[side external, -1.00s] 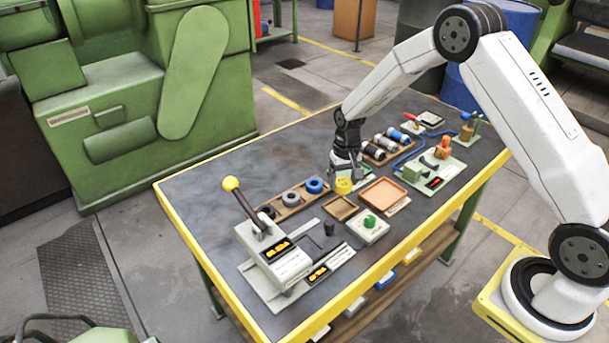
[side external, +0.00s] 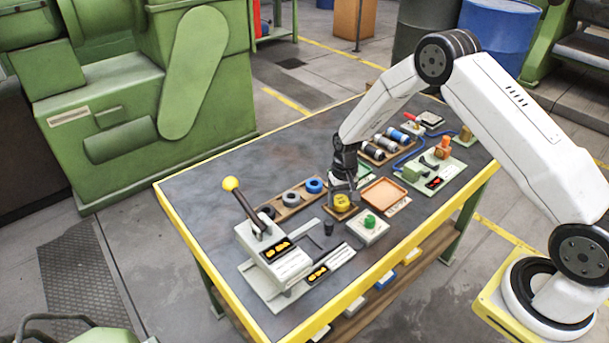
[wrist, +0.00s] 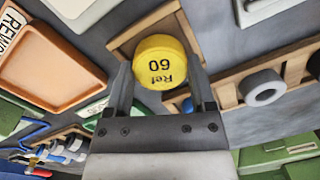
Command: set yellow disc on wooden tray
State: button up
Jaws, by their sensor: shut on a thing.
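The yellow disc (wrist: 160,62), marked "Ref 60", sits between the fingers of my gripper (wrist: 160,75) in the wrist view. My gripper (side external: 343,193) is shut on it. In the side view the yellow disc (side external: 342,202) is over the small square wooden tray (side external: 351,212). In the wrist view the wooden tray (wrist: 124,42) shows its rim around and beyond the disc. The disc appears low over or inside the tray; I cannot tell whether it touches the tray floor.
A wooden rack (side external: 287,210) with grey, dark and blue rings lies left of the tray. An orange tray (side external: 383,195) lies to the right. A white box with a green knob (side external: 369,226) stands in front. A lever unit (side external: 272,255) stands at the near left.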

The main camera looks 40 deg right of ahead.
dwell(0.4)
jog(key=o, duration=1.3)
jog(key=shift+o, duration=0.2)
jog(key=shift+w+d+r, duration=0.1)
jog(key=shift+r, duration=1.85)
jog(key=shift+w+d+r, duration=0.1)
jog(key=shift+r, duration=1.8)
jog(key=shift+s+r, duration=0.1)
jog(key=shift+s+a+r, duration=0.2)
jog(key=shift+s+r, duration=0.1)
jog(key=shift+r, duration=0.15)
jog(key=s+a+r+n+t, duration=0.1)
jog(key=s+a+r, duration=0.1)
jog(key=s, duration=0.4)
jog(key=s+a+r+n+t, duration=0.1)
jog(key=s+r+n, duration=0.1)
jog(key=s+r, duration=0.2)
jog(key=s+a+r+n+t, duration=0.1)
jog(key=s+r, duration=0.3)
jog(key=s, duration=0.6)
jog(key=shift+a+n+h, duration=0.3)
jog(key=shift+a, duration=0.55)
